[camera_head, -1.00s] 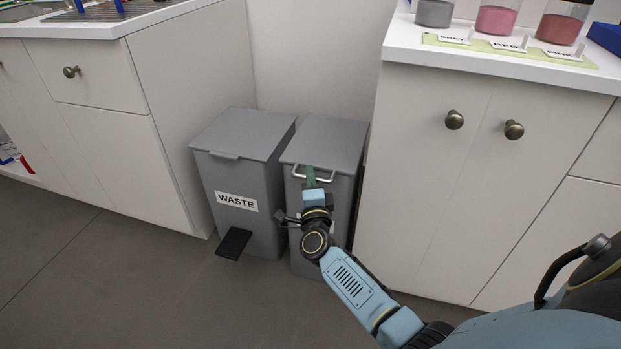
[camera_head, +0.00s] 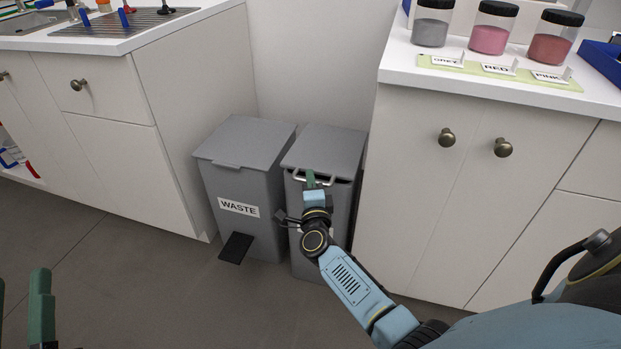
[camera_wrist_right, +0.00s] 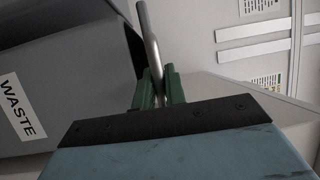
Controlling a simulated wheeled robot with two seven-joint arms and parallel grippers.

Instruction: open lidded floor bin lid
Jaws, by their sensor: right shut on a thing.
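The grey floor bin (camera_head: 342,235) on the right has a grey lid (camera_head: 325,148) with a pale metal bar handle (camera_head: 299,178) at its front. A dark gap shows under the lid's front edge, so it looks slightly raised. My right gripper (camera_head: 311,181) is shut on the handle. In the right wrist view, the green fingers (camera_wrist_right: 159,88) close around the metal handle bar (camera_wrist_right: 149,40). My left gripper (camera_head: 22,305) shows only partly at the lower left corner, its fingers apart and empty, away from the bins.
A second grey bin labelled WASTE (camera_head: 238,209), with a black pedal (camera_head: 236,248), stands close on the left, lid shut. A white cabinet (camera_head: 440,215) stands close on the right, another cabinet (camera_head: 120,165) on the left. The floor (camera_head: 180,290) in front is clear.

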